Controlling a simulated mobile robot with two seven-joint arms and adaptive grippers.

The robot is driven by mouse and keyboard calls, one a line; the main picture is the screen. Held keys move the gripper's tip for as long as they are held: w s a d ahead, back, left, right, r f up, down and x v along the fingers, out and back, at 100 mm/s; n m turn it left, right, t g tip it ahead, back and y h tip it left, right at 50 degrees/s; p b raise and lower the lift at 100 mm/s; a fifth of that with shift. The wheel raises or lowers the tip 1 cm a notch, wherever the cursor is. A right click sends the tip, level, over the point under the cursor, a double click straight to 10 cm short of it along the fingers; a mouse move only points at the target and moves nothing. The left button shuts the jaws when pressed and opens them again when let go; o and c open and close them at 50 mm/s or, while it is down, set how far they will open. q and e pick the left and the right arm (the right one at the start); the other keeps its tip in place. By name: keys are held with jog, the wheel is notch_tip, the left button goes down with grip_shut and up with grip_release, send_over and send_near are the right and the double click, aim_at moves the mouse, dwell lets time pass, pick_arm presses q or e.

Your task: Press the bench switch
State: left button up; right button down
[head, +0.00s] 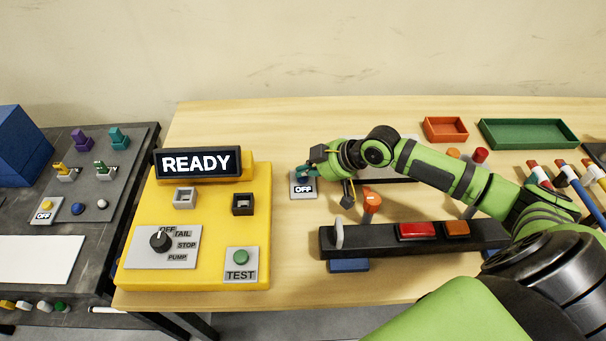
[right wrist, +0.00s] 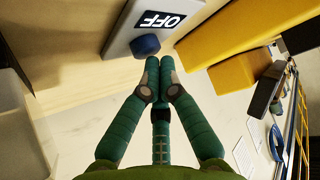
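The bench switch (head: 303,190), a small grey plate with a black "OFF" label, lies on the wooden bench right of the yellow panel. In the right wrist view its plate (right wrist: 130,36) shows with a dark blue button (right wrist: 146,45). My right gripper (head: 304,172) is over the switch and partly hides it in the head view. In the right wrist view its green fingers (right wrist: 158,72) are together and empty, with tips close to the button. I cannot tell whether they touch it. My left gripper is not in view.
The yellow panel (head: 205,225) with its "READY" display (head: 197,162) stands left of the switch. A black bar (head: 372,240) with red and orange blocks lies in front of my right arm. A second "OFF" switch (head: 47,214) is on the dark bench at left.

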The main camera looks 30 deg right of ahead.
aim_at(305, 178)
jog(key=shift+f, duration=0.15)
jog(key=shift+s+f, duration=0.1)
jog(key=shift+f, duration=0.25)
jog(key=shift+r+p, duration=0.3)
jog(key=shift+p, duration=0.2)
notch_tip(305, 178, up, 6)
jog(key=p, duration=0.5)
jog(key=shift+r+p, duration=0.15)
jog(key=shift+p, duration=0.25)
